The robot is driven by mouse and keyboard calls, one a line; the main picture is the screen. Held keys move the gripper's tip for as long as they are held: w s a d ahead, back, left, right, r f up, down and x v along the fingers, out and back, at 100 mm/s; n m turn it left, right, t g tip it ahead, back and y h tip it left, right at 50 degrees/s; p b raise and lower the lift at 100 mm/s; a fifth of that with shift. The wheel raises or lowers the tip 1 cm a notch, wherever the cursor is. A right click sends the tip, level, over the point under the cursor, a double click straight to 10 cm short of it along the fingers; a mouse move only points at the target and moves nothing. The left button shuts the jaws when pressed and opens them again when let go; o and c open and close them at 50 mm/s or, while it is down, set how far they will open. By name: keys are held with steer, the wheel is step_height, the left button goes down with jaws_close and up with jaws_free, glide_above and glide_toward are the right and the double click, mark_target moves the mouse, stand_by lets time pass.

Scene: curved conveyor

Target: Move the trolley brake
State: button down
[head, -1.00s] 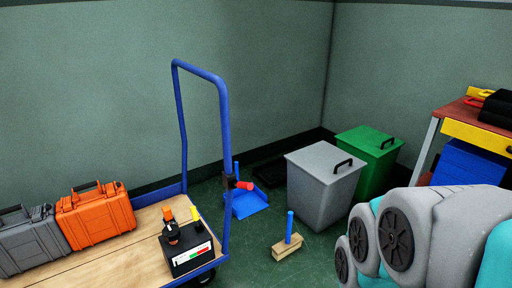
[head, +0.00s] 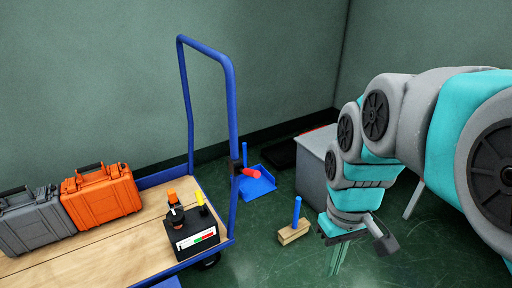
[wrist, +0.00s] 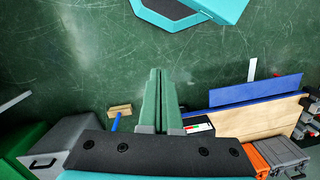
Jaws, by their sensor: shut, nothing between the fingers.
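The blue-framed trolley (head: 233,120) stands at the left with a wooden deck. A short lever with a red end (head: 250,172), which looks like the trolley brake, sticks out from a dark bracket on its near upright. My gripper (head: 337,260) hangs pointing down over the floor, to the right of the trolley and apart from it. In the wrist view my gripper (wrist: 158,72) shows its two long green fingers shut together, with nothing between them. The trolley deck (wrist: 240,118) shows there at the right; I cannot make out the red lever there.
On the deck are a black control box (head: 193,235) with orange and yellow knobs, an orange case (head: 102,197) and a grey case (head: 38,227). A brush (head: 294,228), a blue dustpan (head: 257,183) and a grey bin (head: 313,165) stand on the floor between trolley and arm.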

steer(key=w+a+r+n, duration=0.3)
steer(key=w+n, duration=0.1)
steer(key=w, duration=0.5)
steer(key=w+a+r+n, duration=0.2)
steer(key=w+a+n, duration=0.15)
steer(key=w, duration=0.55)
steer(key=n+t+y+p, duration=0.1)
steer(key=n+p, duration=0.1)
steer(key=n, duration=0.4)
glide_toward(251, 173)
steer(key=shift+w+d+f, duration=0.3)
steer(key=shift+d+f, duration=0.05)
steer(key=shift+d, duration=0.2)
steer(key=shift+w+a, duration=0.3)
steer(key=shift+w, duration=0.1)
steer(key=shift+f+b, duration=0.15)
steer(key=shift+b, duration=0.15)
steer(key=shift+a+f+b, duration=0.2)
steer(key=shift+f+b, duration=0.35)
steer(key=shift+f, duration=1.15)
steer(key=shift+a+f+b, duration=0.15)
steer(key=shift+f+b, duration=0.4)
steer(key=shift+f, duration=1.15)
